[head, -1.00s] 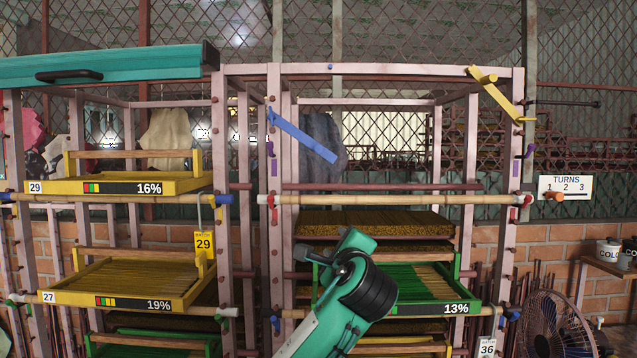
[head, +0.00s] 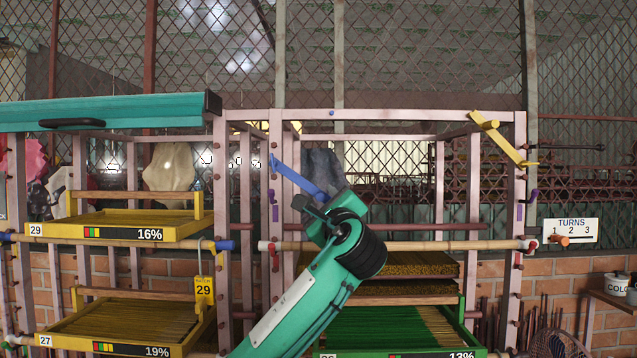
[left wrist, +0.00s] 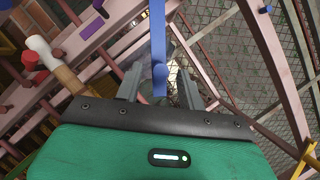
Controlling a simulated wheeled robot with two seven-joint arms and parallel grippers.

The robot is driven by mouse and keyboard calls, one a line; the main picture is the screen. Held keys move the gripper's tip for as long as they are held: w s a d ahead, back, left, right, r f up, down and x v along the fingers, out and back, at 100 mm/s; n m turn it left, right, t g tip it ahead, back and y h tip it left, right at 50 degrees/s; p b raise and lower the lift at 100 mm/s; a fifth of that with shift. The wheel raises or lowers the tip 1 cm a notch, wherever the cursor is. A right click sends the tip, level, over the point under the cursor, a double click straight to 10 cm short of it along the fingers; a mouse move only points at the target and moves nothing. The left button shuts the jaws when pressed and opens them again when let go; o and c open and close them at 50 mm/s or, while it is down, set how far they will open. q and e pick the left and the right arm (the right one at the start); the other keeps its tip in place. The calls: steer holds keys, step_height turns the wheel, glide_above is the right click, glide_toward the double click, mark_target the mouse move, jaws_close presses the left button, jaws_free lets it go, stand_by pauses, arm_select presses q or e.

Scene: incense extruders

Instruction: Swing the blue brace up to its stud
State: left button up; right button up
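The blue brace (head: 292,175) hangs from a pivot on the rack's middle post and slopes down to the right. Its lower end is hidden behind my left arm in the head view. My left gripper (left wrist: 160,88) is open in the left wrist view, with the blue brace (left wrist: 159,45) running between its two fingers. I cannot tell whether either finger touches it. A small blue stud (head: 332,113) sits on the rack's top beam, up and right of the pivot. A blue stud also shows in the left wrist view (left wrist: 265,9). My right gripper is not in view.
A yellow brace (head: 510,144) slants across the upper right corner of the rack. A bamboo rail (head: 440,246) crosses the rack below my gripper. Trays of sticks fill the lower levels, including a green tray (head: 430,353). A teal awning (head: 110,112) lies upper left.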

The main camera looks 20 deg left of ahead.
mark_target(319, 192)
arm_select(q)
steer(key=p+x, duration=0.1)
steer(key=x, duration=0.2)
steer(key=shift+w+a+r, duration=0.15)
steer(key=shift+w+r, duration=0.1)
steer(key=shift+w, duration=0.05)
steer(key=shift+w+a+p, duration=0.2)
steer(key=shift+w+p, duration=0.15)
